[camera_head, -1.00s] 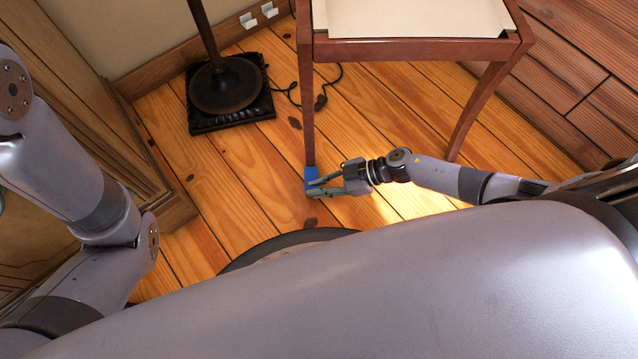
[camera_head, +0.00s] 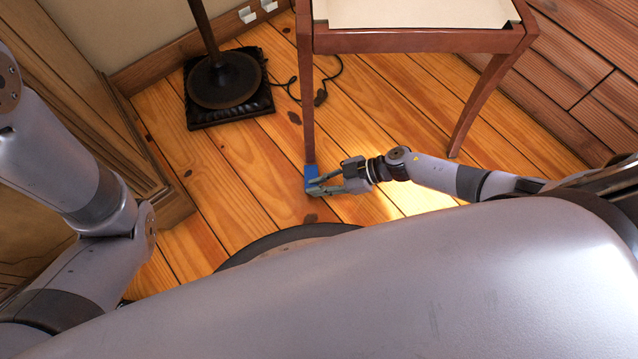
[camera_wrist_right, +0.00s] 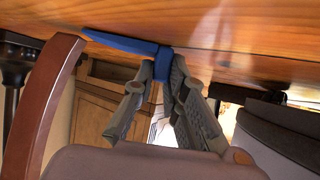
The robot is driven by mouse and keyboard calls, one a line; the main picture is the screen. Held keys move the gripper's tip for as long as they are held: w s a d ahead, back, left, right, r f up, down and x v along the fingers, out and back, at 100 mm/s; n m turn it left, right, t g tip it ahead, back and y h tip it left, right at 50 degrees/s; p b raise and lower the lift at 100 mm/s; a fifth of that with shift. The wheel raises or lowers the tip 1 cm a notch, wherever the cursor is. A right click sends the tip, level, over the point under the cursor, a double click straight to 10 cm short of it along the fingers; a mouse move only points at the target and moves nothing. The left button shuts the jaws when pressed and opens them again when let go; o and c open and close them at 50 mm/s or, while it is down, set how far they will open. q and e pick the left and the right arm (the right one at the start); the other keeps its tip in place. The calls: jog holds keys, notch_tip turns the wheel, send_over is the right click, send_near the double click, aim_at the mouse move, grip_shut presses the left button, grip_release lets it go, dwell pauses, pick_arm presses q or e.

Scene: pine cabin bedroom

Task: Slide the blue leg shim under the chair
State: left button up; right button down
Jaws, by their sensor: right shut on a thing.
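The wooden chair (camera_head: 415,42) has a reddish-brown frame and a pale seat; its front left leg (camera_head: 308,110) reaches down to the blue shim (camera_head: 311,172). My right gripper (camera_head: 320,186) is shut on the shim, low by the floor, at the near right of that leg. In the wrist view, which shows the floor at the top, the fingertips (camera_wrist_right: 164,68) pinch the thick end of the wedge-shaped shim (camera_wrist_right: 125,42). Its thin end points to the foot of the chair leg (camera_wrist_right: 45,95). I cannot tell whether any of it is under the foot. My left gripper is out of view.
A dark lamp stand (camera_head: 228,85) stands on a square base behind the chair leg at left, with a cord (camera_head: 320,95) on the floor. A wooden cabinet (camera_head: 150,185) is at the left. Plank floor (camera_head: 225,165) is clear between the lamp and me.

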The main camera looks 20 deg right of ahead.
aim_at(318, 174)
jog(key=shift+w+d+b, duration=0.25)
jog(key=shift+w, duration=0.65)
jog(key=shift+w+d+b, duration=0.25)
jog(key=shift+w, duration=0.6)
jog(key=c, duration=1.5)
grip_release()
jog(key=shift+f, duration=0.1)
jog(key=shift+c, duration=0.2)
jog(key=v, duration=1.2)
